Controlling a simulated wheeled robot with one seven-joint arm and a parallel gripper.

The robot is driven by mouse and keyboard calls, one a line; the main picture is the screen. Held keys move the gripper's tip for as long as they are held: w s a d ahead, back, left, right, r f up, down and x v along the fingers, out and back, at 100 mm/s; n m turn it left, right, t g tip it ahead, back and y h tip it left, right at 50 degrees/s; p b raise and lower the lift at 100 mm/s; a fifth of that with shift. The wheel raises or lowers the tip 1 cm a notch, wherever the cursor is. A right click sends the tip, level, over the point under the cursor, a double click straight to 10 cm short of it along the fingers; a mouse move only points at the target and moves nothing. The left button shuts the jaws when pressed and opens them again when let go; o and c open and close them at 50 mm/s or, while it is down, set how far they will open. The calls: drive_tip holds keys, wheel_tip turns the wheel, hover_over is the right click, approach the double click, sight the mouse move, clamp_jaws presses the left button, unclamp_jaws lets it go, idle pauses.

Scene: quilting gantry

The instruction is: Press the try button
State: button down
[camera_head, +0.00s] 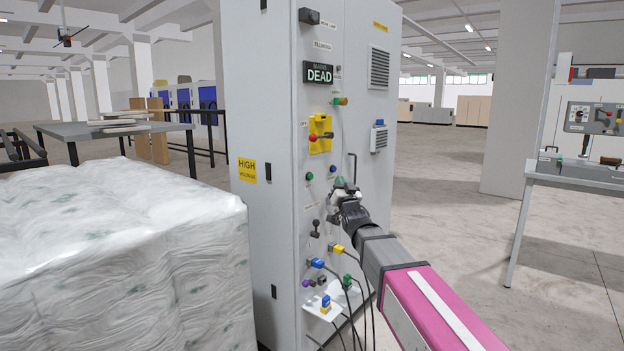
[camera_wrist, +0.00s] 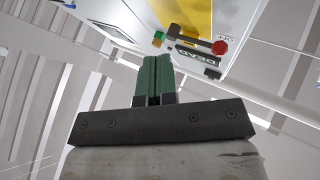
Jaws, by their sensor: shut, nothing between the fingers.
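The grey control cabinet (camera_head: 275,130) stands in the middle of the head view. A small round green button (camera_head: 309,176) is on its panel, below the yellow switch plate. Labels beside the controls are too small to read, so I cannot tell for sure which one is the try button. My gripper (camera_head: 341,184) is shut and empty, to the right of the green button and in front of the panel. Whether it touches the panel cannot be told. In the wrist view the closed green fingers (camera_wrist: 152,62) point toward the cabinet, and no plain button shows at their tips.
A red-handled switch (camera_head: 316,137) sits on the yellow plate under the "DEAD" sign (camera_head: 320,73). Coloured plugs (camera_head: 318,264) and hanging cables are low on the panel. A wrapped white bale (camera_head: 120,260) stands left. A bench (camera_head: 580,178) stands right; open floor lies between.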

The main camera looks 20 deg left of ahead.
idle(0.3)
drive_tip(key=w+a, duration=0.3)
drive_tip(key=a, duration=0.5)
drive_tip(key=shift+w, duration=0.15)
drive_tip(key=shift+a, duration=0.15)
idle(2.0)
drive_tip(key=shift+w+a, duration=0.2)
drive_tip(key=shift+a, duration=0.1)
drive_tip(key=shift+w+a, duration=0.15)
drive_tip(key=shift+a, duration=0.3)
idle(0.8)
drive_tip(key=shift+d, duration=0.15)
drive_tip(key=shift+s+d, duration=0.35)
drive_tip(key=shift+d, duration=0.35)
drive_tip(key=shift+s+d, duration=0.3)
drive_tip(key=shift+d, duration=0.45)
drive_tip(key=shift+s+d, duration=0.35)
drive_tip(key=shift+d, duration=0.45)
drive_tip(key=shift+s+d, duration=0.3)
drive_tip(key=shift+d, duration=0.45)
